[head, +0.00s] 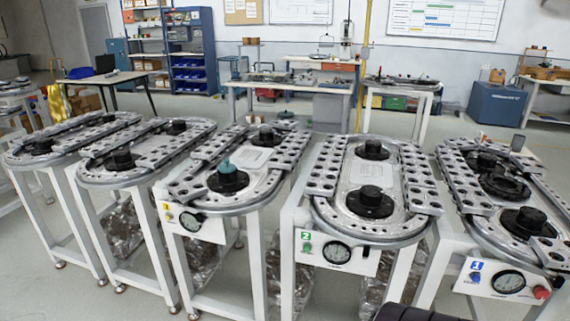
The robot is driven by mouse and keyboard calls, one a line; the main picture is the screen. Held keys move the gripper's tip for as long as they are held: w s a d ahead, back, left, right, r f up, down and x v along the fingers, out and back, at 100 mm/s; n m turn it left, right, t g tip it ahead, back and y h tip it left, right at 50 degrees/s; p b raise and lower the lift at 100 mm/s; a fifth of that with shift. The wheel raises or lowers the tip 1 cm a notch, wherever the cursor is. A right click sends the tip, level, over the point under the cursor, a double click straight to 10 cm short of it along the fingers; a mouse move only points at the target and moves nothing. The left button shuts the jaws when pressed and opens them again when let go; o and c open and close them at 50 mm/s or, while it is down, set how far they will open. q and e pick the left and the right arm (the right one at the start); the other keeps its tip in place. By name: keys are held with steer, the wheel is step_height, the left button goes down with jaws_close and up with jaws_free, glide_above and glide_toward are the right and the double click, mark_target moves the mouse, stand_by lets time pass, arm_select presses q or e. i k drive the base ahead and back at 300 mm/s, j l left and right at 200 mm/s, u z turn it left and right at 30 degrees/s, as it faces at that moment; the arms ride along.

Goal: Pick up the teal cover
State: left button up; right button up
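A small teal piece (227,167), which looks like the teal cover, sits on top of the front black hub (228,182) of the middle ring track (235,203). It is upright, and no gripper is near it. Another small greenish-teal item (286,115) lies farther back, behind the same track; it is too small to make out. Neither of my grippers can be made out in the head view. Only dark shapes show at the bottom edge, and I cannot tell what they are.
Several oval ring tracks on white frames stand side by side, including station 2 (370,229) and station 1 (497,231), with gauges in front. Narrow gaps separate them. Workbenches (290,86) and a blue shelf (191,55) stand behind. Grey floor (90,297) is clear in front left.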

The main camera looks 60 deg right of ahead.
mark_target(226, 167)
steer(key=z, duration=1.35)
